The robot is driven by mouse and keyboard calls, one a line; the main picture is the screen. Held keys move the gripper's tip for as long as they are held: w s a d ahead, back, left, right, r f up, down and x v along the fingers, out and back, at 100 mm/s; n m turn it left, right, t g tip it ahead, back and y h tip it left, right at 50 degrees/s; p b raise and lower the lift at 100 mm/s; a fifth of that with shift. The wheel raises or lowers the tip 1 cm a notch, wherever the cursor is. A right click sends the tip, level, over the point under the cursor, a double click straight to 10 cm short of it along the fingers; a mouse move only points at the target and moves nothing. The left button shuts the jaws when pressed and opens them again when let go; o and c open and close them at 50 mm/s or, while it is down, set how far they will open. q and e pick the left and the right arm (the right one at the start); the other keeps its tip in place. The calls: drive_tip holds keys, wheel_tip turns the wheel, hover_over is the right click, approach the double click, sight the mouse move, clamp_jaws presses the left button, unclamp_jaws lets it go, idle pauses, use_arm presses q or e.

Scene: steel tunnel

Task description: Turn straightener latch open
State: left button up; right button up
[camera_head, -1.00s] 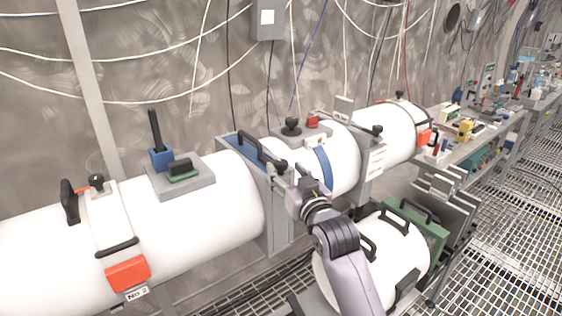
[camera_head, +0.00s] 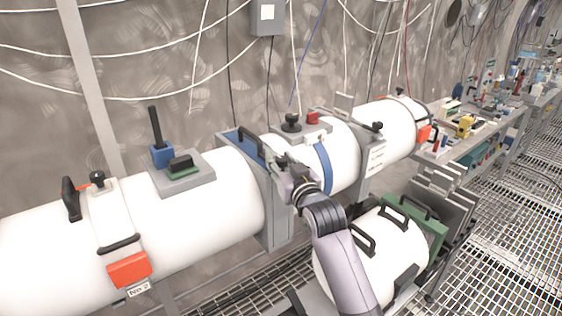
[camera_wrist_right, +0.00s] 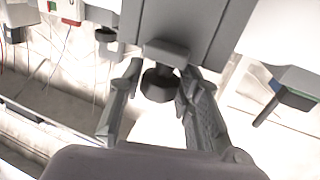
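White cylindrical modules lie in a line along the wall in the head view. A grey flange (camera_head: 272,222) with a blue plate and a black handle (camera_head: 249,142) joins the left module (camera_head: 215,205) to the middle one (camera_head: 345,172). My right gripper (camera_head: 283,164) is at the top of this flange, at its right side. In the right wrist view, a black latch knob (camera_wrist_right: 159,86) on a grey block (camera_wrist_right: 166,52) sits between the two fingers of my right gripper (camera_wrist_right: 160,80). The fingers stand apart around it, with narrow gaps visible. In the head view the gripper hides this knob. My left gripper is out of view.
A similar black knob (camera_head: 374,127) sits on the right flange. A smaller white cylinder (camera_head: 372,250) with black handles stands below, near my right forearm. Right of it are grey plates (camera_head: 440,190) and a cluttered bench (camera_head: 470,135). Open grating (camera_head: 500,235) covers the floor.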

clamp_jaws()
idle(0.3)
